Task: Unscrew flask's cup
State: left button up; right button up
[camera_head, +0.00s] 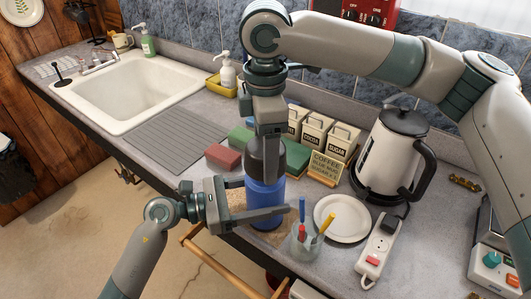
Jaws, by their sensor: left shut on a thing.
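The flask (265,207) stands upright near the counter's front edge, with a blue body and a dark grey cup (254,163) on top. My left gripper (262,207) reaches in from the left and is shut on the blue body, with one finger passing across its front. My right gripper (268,148) points straight down from above, with its fingers at the cup. It is seen edge-on, so I cannot tell whether its fingers are closed on the cup. The gripper hides part of the cup.
A glass with coloured sticks (304,241), a white plate (341,218) and a power strip (377,251) lie to the right. A kettle (393,155), canisters (314,133) and a coffee sign (326,168) stand behind. The sink (140,88) is left.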

jog(key=shift+r, duration=2)
pick_arm(q)
jog(key=o, duration=2.2)
jog(key=shift+a, duration=0.1)
pick_arm(e)
jog(key=shift+f, duration=0.1)
pick_arm(q)
jog(key=shift+s+a+f+b, duration=0.1)
jog(key=shift+s+a+b, duration=0.05)
jog(key=shift+a+b, duration=0.3)
pick_arm(e)
jog(key=shift+f, duration=0.25)
pick_arm(q)
jog(key=b+v, duration=0.4)
jog(key=v, duration=0.7)
pick_arm(e)
notch_tip(320, 180, down, 4)
jog(key=shift+f, duration=0.1)
